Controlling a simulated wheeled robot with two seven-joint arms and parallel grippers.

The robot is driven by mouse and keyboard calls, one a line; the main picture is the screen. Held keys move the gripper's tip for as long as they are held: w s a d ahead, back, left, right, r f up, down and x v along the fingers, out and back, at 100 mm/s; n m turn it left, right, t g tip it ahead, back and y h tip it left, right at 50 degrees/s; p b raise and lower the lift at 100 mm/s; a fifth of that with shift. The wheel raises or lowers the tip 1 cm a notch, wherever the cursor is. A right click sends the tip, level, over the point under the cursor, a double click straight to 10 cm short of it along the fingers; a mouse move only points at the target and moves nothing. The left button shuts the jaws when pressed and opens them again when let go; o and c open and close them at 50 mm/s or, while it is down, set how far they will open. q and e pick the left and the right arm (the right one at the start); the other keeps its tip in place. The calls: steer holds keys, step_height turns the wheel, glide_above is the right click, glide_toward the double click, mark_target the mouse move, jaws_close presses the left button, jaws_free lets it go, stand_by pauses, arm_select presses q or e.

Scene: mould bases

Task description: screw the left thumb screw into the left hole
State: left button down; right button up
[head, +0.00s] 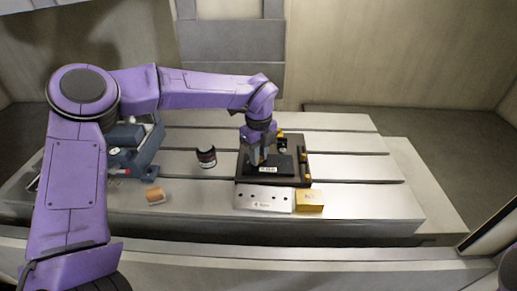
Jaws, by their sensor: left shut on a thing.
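My left gripper (257,163) points down over the left part of the dark mould base (301,148). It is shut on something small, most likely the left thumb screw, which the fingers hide. The left hole is hidden under the gripper as well. A dark block with a white label (268,169) lies on the base beside the fingertips. A small black knob (283,145) with a light patch stands at the right on the base; I cannot tell whether it is another thumb screw. My right gripper is not in view.
The base rests on a slotted metal table (350,170). A silver plate (263,199) and a yellow block (309,200) lie in front of it. The table's right side is clear.

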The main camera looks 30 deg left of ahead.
arm_select(q)
steer(key=m+p, duration=0.6)
steer(key=m, duration=0.1)
steer(key=shift+s+r, duration=0.1)
steer(key=shift+r, duration=0.05)
steer(key=shift+m+p, duration=0.3)
steer(key=shift+m, duration=0.4)
steer(key=shift+f+m, duration=0.3)
